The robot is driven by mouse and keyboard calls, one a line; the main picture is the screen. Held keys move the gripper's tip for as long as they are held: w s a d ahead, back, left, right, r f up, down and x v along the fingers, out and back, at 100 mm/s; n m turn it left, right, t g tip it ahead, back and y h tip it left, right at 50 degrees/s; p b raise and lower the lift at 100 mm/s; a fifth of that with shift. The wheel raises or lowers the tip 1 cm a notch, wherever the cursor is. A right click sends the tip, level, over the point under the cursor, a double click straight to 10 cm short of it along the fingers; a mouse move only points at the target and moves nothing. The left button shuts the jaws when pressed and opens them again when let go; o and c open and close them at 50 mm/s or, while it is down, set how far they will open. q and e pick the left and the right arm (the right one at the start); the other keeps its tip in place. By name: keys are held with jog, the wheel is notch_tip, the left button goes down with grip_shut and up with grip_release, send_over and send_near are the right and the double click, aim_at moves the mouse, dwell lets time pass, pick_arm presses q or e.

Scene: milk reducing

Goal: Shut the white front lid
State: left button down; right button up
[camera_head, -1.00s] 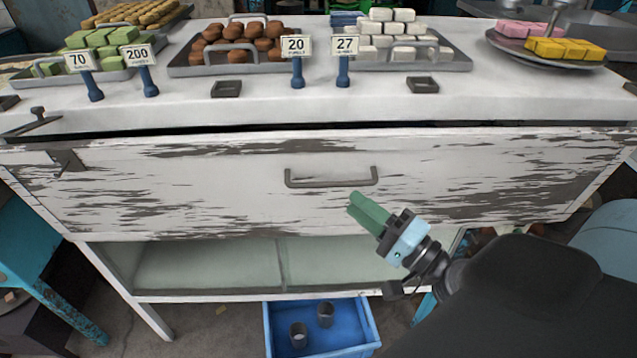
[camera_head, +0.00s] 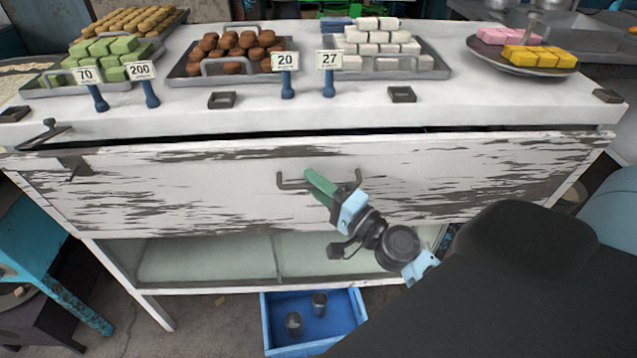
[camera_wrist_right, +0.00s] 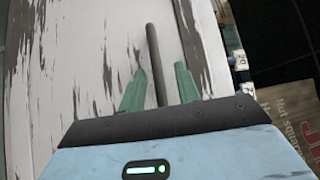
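The white front lid (camera_head: 200,185) is a wide panel with peeling paint on the counter's front. A dark gap runs along its top edge under the countertop. Its grey bar handle (camera_head: 290,181) is near the panel's middle. My right gripper (camera_head: 318,184) is at the handle and hides its right part. In the right wrist view, the green fingers (camera_wrist_right: 160,86) are apart, with the handle bar (camera_wrist_right: 155,62) between them and space visible on both sides. The lid (camera_wrist_right: 85,60) fills much of that view. My left gripper is not in view.
The white countertop (camera_head: 350,112) holds trays of sweets, a round plate (camera_head: 524,64) and price signs. A glass-fronted lower shelf (camera_head: 205,262) is below the lid. A blue crate (camera_head: 312,338) with two metal cups stands on the floor.

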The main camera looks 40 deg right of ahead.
jog(key=shift+c, duration=0.3)
grip_shut()
jog(key=shift+w+d+r, duration=0.2)
jog(key=shift+w+d, duration=0.2)
jog(key=shift+w, duration=0.15)
jog(key=shift+w+d+r, duration=0.2)
jog(key=shift+w+d, duration=0.15)
jog(key=shift+w, duration=0.2)
jog(key=shift+c, duration=2)
grip_release()
jog(key=o, duration=0.5)
jog(key=shift+c, duration=0.2)
jog(key=shift+f, duration=0.1)
